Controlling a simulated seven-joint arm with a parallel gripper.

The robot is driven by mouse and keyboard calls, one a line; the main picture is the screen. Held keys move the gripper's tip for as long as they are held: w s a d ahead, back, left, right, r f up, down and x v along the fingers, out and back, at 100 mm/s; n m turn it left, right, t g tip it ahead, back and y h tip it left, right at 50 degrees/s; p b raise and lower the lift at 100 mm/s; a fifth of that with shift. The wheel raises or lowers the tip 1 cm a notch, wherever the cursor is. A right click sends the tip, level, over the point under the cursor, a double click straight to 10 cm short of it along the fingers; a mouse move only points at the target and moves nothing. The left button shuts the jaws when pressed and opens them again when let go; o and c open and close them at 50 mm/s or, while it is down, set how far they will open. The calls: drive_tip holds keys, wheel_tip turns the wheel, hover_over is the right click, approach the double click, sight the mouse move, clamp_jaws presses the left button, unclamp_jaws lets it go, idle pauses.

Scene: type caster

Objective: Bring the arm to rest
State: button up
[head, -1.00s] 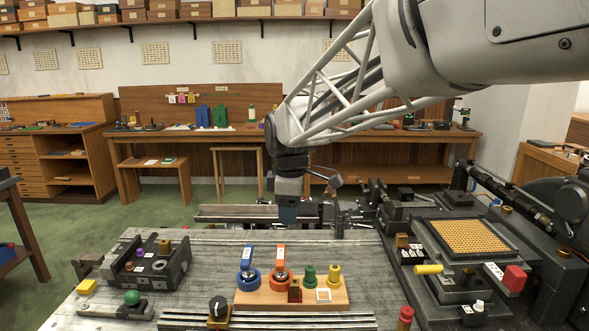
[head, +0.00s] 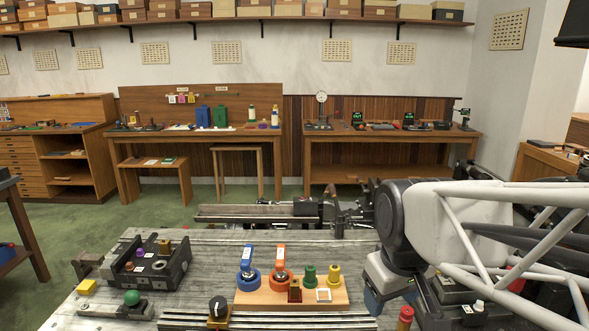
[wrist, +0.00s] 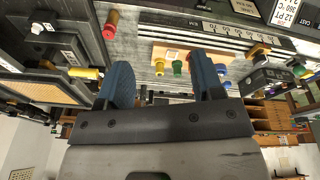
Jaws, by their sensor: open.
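My gripper (head: 374,300) hangs at the right of the wooden block in the head view, over the right end of the grey bench top. Its blue fingers point down and are partly hidden by my arm links. In the wrist view my gripper (wrist: 162,82) shows two blue fingers spread apart with nothing held between them. My arm is folded in at the right of the head view and covers much of the machine there.
A wooden block (head: 243,299) holds blue- and orange-handled tools and green and yellow knobs. A red knob (head: 405,318) stands close to my gripper. A dark fixture (head: 150,262) sits at the left. The bench top (head: 215,250) behind the block is bare.

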drive_tip(key=s+d+f+m, duration=0.2)
drive_tip(key=s+f+m, duration=0.1)
drive_tip(key=s, duration=0.4)
drive_tip(key=shift+s+d+f+m, duration=0.15)
drive_tip(key=shift+d+f+m, duration=0.2)
drive_tip(key=shift+m, duration=0.15)
